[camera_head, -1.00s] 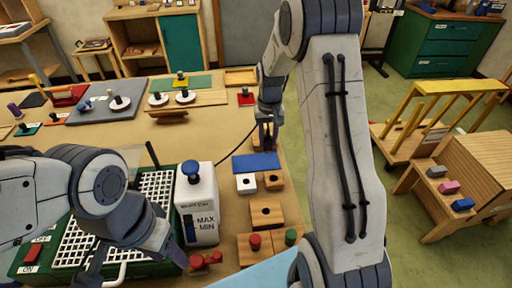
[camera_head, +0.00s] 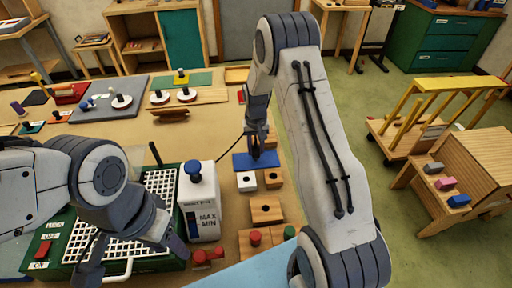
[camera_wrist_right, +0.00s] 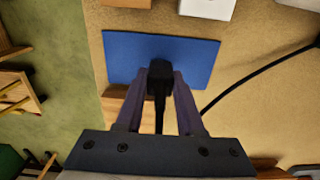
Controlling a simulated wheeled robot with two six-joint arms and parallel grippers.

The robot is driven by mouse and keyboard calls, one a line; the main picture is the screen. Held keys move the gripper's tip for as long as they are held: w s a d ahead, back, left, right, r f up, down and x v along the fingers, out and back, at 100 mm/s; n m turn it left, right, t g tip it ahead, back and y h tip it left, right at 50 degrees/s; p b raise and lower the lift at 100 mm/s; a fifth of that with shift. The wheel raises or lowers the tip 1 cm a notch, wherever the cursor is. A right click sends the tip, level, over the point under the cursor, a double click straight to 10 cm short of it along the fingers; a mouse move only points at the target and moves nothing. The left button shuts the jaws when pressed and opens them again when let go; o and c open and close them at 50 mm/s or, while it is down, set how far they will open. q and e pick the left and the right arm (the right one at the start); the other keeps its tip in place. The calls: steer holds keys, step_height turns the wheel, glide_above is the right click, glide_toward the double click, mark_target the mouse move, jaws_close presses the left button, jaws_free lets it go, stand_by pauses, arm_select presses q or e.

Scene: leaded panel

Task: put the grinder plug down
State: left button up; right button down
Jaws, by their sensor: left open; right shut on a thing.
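My right gripper (camera_head: 256,150) is shut on the grinder plug, pointing down at the blue pad. In the right wrist view the black plug (camera_wrist_right: 159,82) sits between the two fingertips (camera_wrist_right: 160,92). It overlaps the blue pad (camera_wrist_right: 200,60); whether it touches the pad is unclear. The pad (camera_head: 241,163) also shows in the head view, where the gripper hides part of it. A black cable (camera_wrist_right: 250,80) runs off from the plug side. My left gripper (camera_head: 135,255) is open and empty, low over the front of the green machine (camera_head: 60,242).
A white box with a blue knob (camera_head: 198,205) stands left of the pad. Wooden blocks with holes (camera_head: 266,208), a white block (camera_head: 246,181) and red and green pegs (camera_head: 255,238) stand nearer me. Bare tabletop (camera_head: 215,140) lies left of the pad.

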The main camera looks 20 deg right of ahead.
steer(key=c, duration=0.5)
jaws_free()
steer(key=shift+f, duration=0.1)
